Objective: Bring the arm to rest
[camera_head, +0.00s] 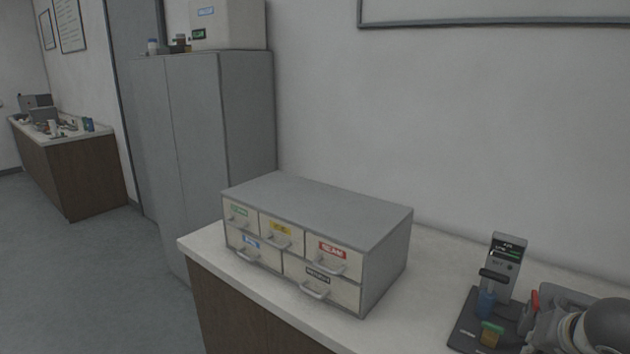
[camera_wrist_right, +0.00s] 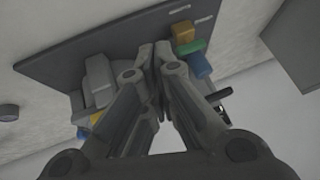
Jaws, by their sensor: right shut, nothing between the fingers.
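My right arm (camera_head: 592,328) comes in at the bottom right corner of the head view, over the right part of a small press station. My right gripper (camera_wrist_right: 155,52) shows in the wrist view with its fingers together and nothing between them. Below the fingers is the station's dark base plate (camera_wrist_right: 75,58). The press station (camera_head: 503,262) has a grey upright with a small display. My arm hides part of the station in the head view. My left gripper is not in view.
A drawer cabinet (camera_head: 340,213) with labelled, closed drawers stands on the white bench (camera_head: 420,285). Bare bench lies between cabinet and station.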

